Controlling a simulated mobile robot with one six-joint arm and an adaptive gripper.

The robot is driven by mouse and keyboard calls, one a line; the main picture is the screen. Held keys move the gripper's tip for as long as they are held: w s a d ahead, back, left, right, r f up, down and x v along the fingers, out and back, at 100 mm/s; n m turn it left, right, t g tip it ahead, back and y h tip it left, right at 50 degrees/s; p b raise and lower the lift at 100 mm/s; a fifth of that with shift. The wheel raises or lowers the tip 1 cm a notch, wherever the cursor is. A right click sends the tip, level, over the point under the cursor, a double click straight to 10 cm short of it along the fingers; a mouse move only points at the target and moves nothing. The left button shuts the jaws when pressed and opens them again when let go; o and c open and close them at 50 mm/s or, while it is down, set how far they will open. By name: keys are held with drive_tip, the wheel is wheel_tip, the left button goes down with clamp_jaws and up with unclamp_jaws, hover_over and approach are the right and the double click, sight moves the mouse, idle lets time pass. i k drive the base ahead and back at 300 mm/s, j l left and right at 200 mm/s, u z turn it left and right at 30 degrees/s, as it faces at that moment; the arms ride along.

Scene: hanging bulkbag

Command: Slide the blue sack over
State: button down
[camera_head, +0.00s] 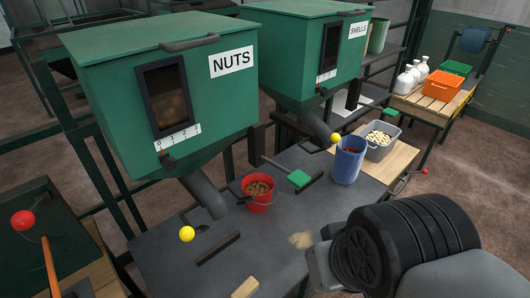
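A dark blue, sack-like shape (473,40) hangs from a metal frame at the far upper right, small and far from my arm. It is the only thing that looks like a hanging blue sack, though I cannot be sure. A blue open-topped bin (347,162) with dark red contents stands on the grey bench, below the SHELLS hopper's spout. My arm's thick ribbed dark part fills the lower right. My gripper's fingers do not show, so I cannot see whether they hold anything.
Green hoppers labelled NUTS (160,75) and SHELLS (315,45) stand over the grey bench (260,225). A red bucket (259,192) and a grey tub (381,141) stand below. An orange crate (441,86) and white jugs (409,77) sit on a wooden table. Brown floor (480,170) is open at right.

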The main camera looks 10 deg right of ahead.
sight(349, 157)
drive_tip(key=i+l+u, duration=0.2)
drive_tip(key=l+u, duration=0.25)
drive_tip(key=i+l+u, duration=0.1)
drive_tip(key=l+u, duration=0.75)
drive_tip(key=l, duration=4.55)
drive_tip(key=i, duration=0.05)
